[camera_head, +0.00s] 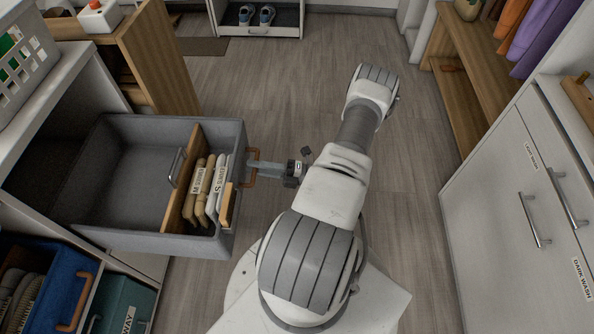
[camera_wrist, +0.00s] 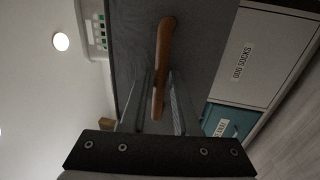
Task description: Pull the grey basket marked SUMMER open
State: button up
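The grey basket (camera_head: 120,235) stands well out from the shelving at left in the head view, its inside open to view. A wooden divider (camera_head: 186,170) splits it, with folded clothes (camera_head: 207,187) in the front compartment. Its brown handle (camera_head: 250,182) is on the front face; the SUMMER marking cannot be read from here. My gripper (camera_head: 256,168) is at the handle. In the wrist view the handle (camera_wrist: 162,65) lies between my two fingers (camera_wrist: 160,75), which appear closed against it, with the grey front just beyond.
Below the basket are a blue basket (camera_head: 62,290) and a teal one (camera_head: 122,305). A white crate (camera_head: 30,75) stands on the shelf top. White drawers with bar handles (camera_head: 535,220) stand at right. Open wooden floor (camera_head: 280,75) lies in the middle.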

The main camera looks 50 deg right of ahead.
jog(key=v, duration=1.7)
jog(key=shift+p, duration=0.35)
jog(key=shift+w, duration=0.1)
